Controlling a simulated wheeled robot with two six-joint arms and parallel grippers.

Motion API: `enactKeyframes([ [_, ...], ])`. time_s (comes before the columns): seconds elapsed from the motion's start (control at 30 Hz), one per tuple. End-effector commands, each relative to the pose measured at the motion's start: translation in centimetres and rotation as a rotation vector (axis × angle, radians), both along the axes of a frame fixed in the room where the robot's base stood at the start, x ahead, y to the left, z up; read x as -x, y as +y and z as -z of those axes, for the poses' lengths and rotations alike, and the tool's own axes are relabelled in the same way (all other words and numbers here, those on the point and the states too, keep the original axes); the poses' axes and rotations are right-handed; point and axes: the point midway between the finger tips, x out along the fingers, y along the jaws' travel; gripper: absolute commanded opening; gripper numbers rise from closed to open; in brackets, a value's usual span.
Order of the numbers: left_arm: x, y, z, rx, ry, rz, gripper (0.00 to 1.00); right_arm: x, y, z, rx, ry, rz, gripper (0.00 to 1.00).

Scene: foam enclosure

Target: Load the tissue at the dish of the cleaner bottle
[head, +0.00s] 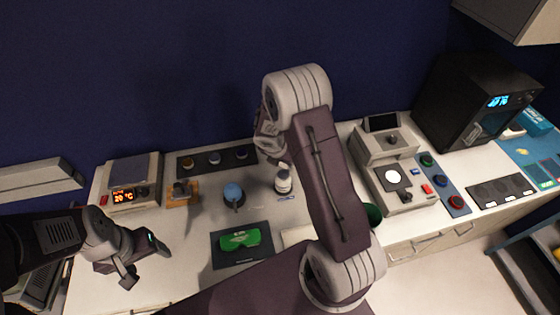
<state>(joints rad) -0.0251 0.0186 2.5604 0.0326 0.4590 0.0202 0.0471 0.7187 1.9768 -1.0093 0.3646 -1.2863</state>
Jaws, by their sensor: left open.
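A small white bottle with a dark band (283,181), which looks like the cleaner bottle, stands upright on the white bench. My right gripper (274,152) is just above its top, pointing down and partly hidden by my own arm. I cannot tell whether it touches the bottle or whether its jaws are open. A pale flat piece (297,236), possibly the tissue, lies right of the dark mat, partly covered by my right arm. My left gripper (148,264) is open and empty over the bench at the left, well away from the bottle.
A green object (239,239) lies on the dark mat (226,262). A blue-topped container (233,194) stands left of the bottle. A hotplate-like device (132,192) is at back left. A scale-like device (393,178) and a black machine (470,100) stand at right.

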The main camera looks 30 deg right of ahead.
Motion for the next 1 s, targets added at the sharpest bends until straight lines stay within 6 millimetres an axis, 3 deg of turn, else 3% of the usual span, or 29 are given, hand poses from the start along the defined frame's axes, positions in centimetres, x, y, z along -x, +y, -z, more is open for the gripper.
enactKeyframes([
  [0.43, 0.0, 0.0, 5.5, 0.000, 0.000, 0.000, 0.70, 0.0, 0.1, 5.5, 0.000, 0.000, -0.001, 0.06],
  [1.0, 0.0, 0.0, 5.7, 0.000, 0.000, 0.000, 0.70, 0.0, 0.1, 5.7, -0.001, 0.000, -0.001, 0.06],
])
